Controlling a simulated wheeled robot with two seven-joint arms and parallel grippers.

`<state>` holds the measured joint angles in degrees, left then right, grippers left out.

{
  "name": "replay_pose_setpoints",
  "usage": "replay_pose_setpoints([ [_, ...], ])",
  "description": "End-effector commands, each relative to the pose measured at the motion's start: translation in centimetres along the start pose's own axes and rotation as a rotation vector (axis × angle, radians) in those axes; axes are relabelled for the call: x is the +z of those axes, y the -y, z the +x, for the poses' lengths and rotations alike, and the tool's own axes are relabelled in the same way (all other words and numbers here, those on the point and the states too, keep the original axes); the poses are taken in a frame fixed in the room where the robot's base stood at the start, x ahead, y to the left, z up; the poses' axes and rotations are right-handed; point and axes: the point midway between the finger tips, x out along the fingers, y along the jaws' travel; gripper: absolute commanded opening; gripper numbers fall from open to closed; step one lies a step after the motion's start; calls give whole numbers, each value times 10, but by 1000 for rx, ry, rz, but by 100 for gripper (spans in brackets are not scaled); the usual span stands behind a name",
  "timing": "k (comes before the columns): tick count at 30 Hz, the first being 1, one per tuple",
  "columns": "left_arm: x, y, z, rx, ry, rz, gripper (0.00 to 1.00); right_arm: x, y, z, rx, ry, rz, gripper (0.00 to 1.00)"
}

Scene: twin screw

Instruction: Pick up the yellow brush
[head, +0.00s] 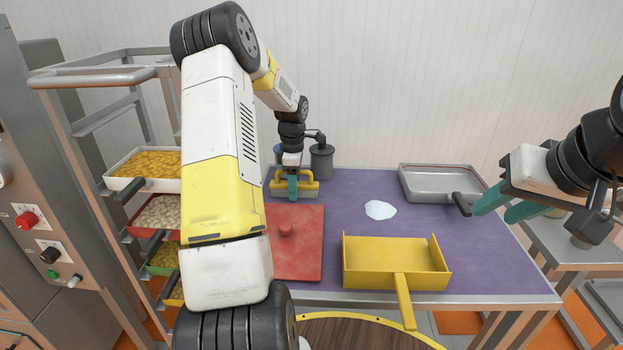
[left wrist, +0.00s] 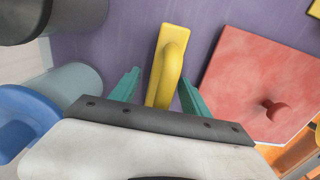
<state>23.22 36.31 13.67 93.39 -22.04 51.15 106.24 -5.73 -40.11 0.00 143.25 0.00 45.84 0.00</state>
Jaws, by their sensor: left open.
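The yellow brush (head: 311,183) stands on the purple table near its back left, with its pale lower part down. My left gripper (head: 293,190) is over it, pointing down. In the left wrist view the brush's yellow handle (left wrist: 173,58) runs between the two teal fingertips of my left gripper (left wrist: 158,88). The fingers are apart, one on each side of the handle, with gaps visible. My right gripper (head: 492,215) is held up at the right, near the grey tray, with its teal fingers apart and nothing between them.
A red lid with a knob (head: 300,262) lies just in front of the brush. A yellow dustpan (head: 395,255) is at the table's front. A white patch (head: 380,209) lies mid-table. A grey tray (head: 437,182) is back right. Grey canisters (head: 321,162) stand behind the brush.

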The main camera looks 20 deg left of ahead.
Motion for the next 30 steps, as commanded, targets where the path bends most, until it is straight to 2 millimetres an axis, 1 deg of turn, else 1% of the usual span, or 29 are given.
replay_pose_setpoints([
  [1, 0, 0, 0, 0, 0, 0, 53, 0, 0, 0, 0, 0, 0, 36],
  [9, 0, 0, 0, 0, 0, 0, 0, 0, 0, 0, 0, 0, 0, 36],
  [17, 0, 0, -1, 1, 0, 0, 0, 0, 0, 0, 0, 0, 0, 36],
  [20, 0, -1, -5, 3, -1, 1, 0, 0, 0, 0, 0, 0, 0, 36],
  [23, 0, -2, -19, 6, -1, 0, 0, 0, 0, 0, 0, 0, 0, 36],
  [30, 0, -1, -68, 6, -1, 0, 0, 0, 0, 0, 0, 0, 0, 36],
])
